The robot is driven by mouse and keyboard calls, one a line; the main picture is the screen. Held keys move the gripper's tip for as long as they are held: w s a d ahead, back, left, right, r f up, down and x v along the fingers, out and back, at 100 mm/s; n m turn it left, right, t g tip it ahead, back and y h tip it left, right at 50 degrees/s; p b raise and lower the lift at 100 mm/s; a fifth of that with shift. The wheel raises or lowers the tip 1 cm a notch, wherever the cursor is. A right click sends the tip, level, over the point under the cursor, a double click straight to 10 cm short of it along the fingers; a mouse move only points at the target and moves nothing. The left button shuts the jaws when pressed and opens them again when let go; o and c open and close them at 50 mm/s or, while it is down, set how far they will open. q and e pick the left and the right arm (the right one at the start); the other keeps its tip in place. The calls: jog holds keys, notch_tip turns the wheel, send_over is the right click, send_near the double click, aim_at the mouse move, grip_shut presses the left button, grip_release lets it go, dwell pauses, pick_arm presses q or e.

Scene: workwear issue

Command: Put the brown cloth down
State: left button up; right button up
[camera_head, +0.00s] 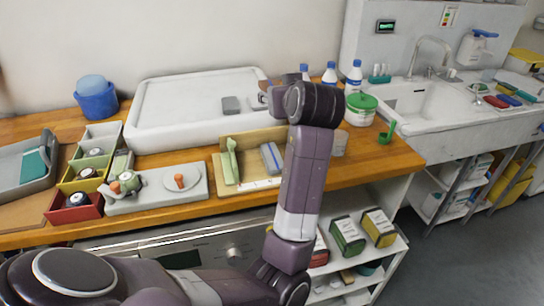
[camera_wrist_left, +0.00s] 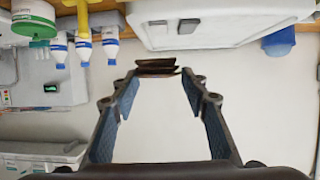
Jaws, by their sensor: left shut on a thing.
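The brown cloth (camera_wrist_left: 157,66) is a small folded dark-brown piece at the tips of my left gripper (camera_wrist_left: 157,76) in the left wrist view. The fingers are shut on it, and it sticks out a little past them. In the head view my left gripper (camera_head: 264,96) is above the right end of the white tray, mostly hidden behind my own wrist. The cloth is hardly visible there. My right gripper is in neither view.
The white tray (camera_head: 165,112) on the wooden counter holds a grey block (camera_head: 231,105) and is otherwise clear. Small bins (camera_head: 75,207) and a wooden tray (camera_head: 228,185) fill the front left. A sink (camera_head: 425,100) is at right.

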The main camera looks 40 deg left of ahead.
pick_arm(q)
jog(key=p, duration=0.1)
send_over(276, 167)
notch_tip(276, 167, down, 15)
jog(key=shift+r, duration=0.15)
notch_tip(276, 167, down, 5)
jog(key=shift+a+f, duration=0.1)
jog(key=o, duration=1.2)
jog(key=shift+c, duration=0.2)
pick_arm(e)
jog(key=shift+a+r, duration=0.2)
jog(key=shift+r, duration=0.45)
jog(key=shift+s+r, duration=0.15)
